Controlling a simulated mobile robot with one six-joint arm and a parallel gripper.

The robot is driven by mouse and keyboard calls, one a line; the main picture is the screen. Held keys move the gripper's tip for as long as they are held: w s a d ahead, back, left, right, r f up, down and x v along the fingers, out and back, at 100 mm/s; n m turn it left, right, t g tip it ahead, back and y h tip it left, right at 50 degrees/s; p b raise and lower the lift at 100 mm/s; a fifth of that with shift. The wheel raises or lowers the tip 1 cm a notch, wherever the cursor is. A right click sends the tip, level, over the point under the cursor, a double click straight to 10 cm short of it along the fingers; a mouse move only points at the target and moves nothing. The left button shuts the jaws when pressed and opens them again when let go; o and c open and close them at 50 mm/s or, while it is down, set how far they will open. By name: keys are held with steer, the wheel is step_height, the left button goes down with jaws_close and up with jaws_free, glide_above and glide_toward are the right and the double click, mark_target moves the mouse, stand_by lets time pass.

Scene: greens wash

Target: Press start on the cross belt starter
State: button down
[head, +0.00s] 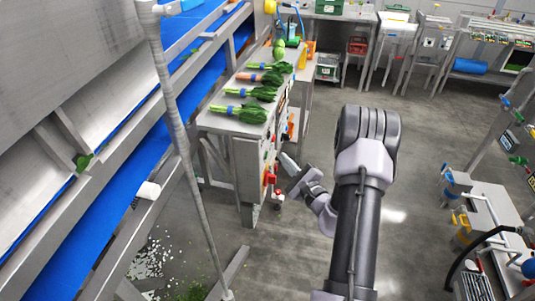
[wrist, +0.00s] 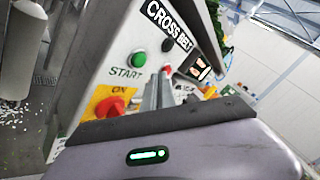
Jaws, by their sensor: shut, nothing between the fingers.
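The cross belt starter (wrist: 105,75) is a light panel with a black CROSS BELT label (wrist: 170,25), tilted in the wrist view. Its round green START button (wrist: 138,58) is at the upper left of my fingers. A small red light or button (wrist: 167,69) shows just beyond the fingertips. A red ON knob (wrist: 111,106) on a yellow plate is at lower left. My gripper (wrist: 158,88) is shut and empty, its tips in front of the panel and to the right of START; I cannot tell whether they touch. In the head view my gripper (head: 288,160) is beside the bench's right side.
The bench (head: 215,122) carries several bunches of greens (head: 240,112) with blue bands. Blue conveyor belts (head: 115,205) run along the left, behind a grey post (head: 185,140). Open grey floor (head: 285,255) lies below and right of the bench. A white-topped stand (head: 490,215) is at far right.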

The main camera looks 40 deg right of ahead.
steer(key=shift+w+a, duration=0.6)
steer(key=shift+w, duration=0.1)
stand_by(1.6)
steer(key=shift+w+a, duration=0.25)
steer(key=shift+w, duration=0.1)
steer(key=shift+w+a, duration=0.3)
steer(key=shift+w, duration=0.05)
stand_by(0.8)
steer(key=shift+s+d+b, duration=0.55)
steer(key=shift+s+b, duration=0.05)
steer(key=shift+s, duration=0.05)
steer(key=s+d+b, duration=0.1)
steer(key=s+d, duration=0.2)
steer(key=s, duration=0.1)
steer(key=shift+d, duration=0.15)
